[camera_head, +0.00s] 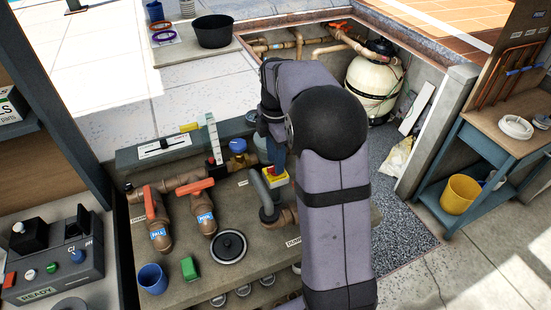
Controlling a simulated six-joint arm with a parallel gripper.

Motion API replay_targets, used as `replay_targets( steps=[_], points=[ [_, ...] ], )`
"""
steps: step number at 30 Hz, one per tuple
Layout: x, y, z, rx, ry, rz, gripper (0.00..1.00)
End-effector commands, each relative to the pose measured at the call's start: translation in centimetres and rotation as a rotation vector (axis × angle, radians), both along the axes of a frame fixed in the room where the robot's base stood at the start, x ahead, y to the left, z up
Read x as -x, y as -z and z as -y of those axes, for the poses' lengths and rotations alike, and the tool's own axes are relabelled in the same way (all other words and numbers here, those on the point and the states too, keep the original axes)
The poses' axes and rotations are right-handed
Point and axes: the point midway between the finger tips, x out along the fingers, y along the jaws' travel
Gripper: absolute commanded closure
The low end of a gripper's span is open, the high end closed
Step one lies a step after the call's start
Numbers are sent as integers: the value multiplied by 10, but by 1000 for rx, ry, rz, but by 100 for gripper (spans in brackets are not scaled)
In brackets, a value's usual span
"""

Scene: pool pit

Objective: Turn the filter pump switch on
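A small yellow box with a red part on top (274,177) sits on the grey bench among the pipes. It looks like a switch box, but no label on it can be read. My arm reaches up from the bottom and bends over the bench. My gripper (277,157) points down just above the red part, and a narrow dark blue end shows there. I cannot tell whether it touches the red part. My arm hides part of the gripper and the space right of the box. The fingers are too small and covered to show their opening.
A grey curved pipe (261,191) stands close left of the yellow box. Two red-handled valves (155,212), a black round lid (228,247), a blue cup (152,278) and a green block (189,268) are on the bench. A cream filter tank (373,88) stands behind.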

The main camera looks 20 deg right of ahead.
Motion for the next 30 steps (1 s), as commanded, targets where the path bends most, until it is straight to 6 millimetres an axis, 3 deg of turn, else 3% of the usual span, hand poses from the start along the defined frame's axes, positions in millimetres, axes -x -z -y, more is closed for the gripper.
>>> replay_targets(
  steps=[6, 14, 18, 30],
  points=[
    [0, 12, 0, 0, 0, 1, 69],
    [0, 13, 0, 0, 0, 1, 69],
    [0, 13, 0, 0, 0, 1, 100],
    [0, 12, 0, 0, 34, 1, 100]
  ],
)
